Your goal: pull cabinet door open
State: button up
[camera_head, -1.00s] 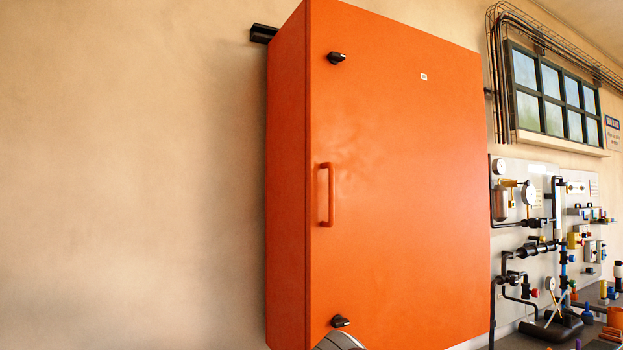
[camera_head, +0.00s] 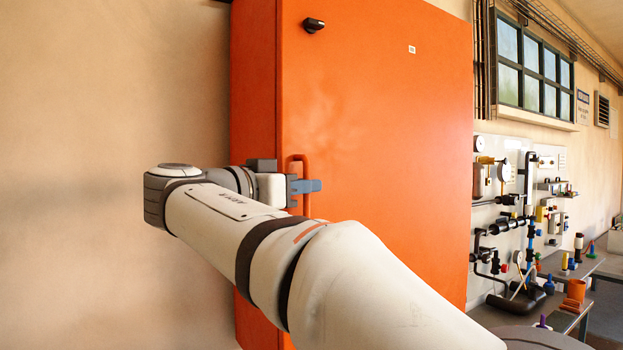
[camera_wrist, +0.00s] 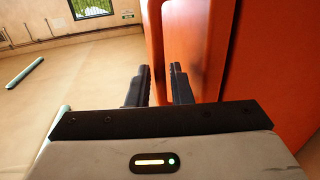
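The orange cabinet (camera_head: 390,150) is on the wall, and its door front looks closed in the head view. Its upright orange door handle (camera_head: 297,166) is near the left edge of the door, partly hidden by my gripper (camera_head: 306,186). The gripper reaches in from the left at about mid-height of the handle, with a blue-grey finger crossing it. In the wrist view, the two dark fingers of my gripper (camera_wrist: 160,88) stand apart with orange surface beyond the gap. I cannot tell whether they touch the handle.
A dark latch knob (camera_head: 313,25) is at the door's upper left. The lower door is hidden by my arm. To the right are a panel of pipes and gauges (camera_head: 505,225) and a grey bench (camera_head: 575,265). The wall left of the cabinet is bare.

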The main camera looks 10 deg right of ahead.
jog(key=x, duration=0.3)
jog(key=shift+d+p, duration=0.1)
jog(key=shift+p, duration=0.25)
jog(key=shift+w, duration=0.1)
jog(key=shift+c, duration=0.2)
grip_shut()
jog(key=shift+f, duration=0.1)
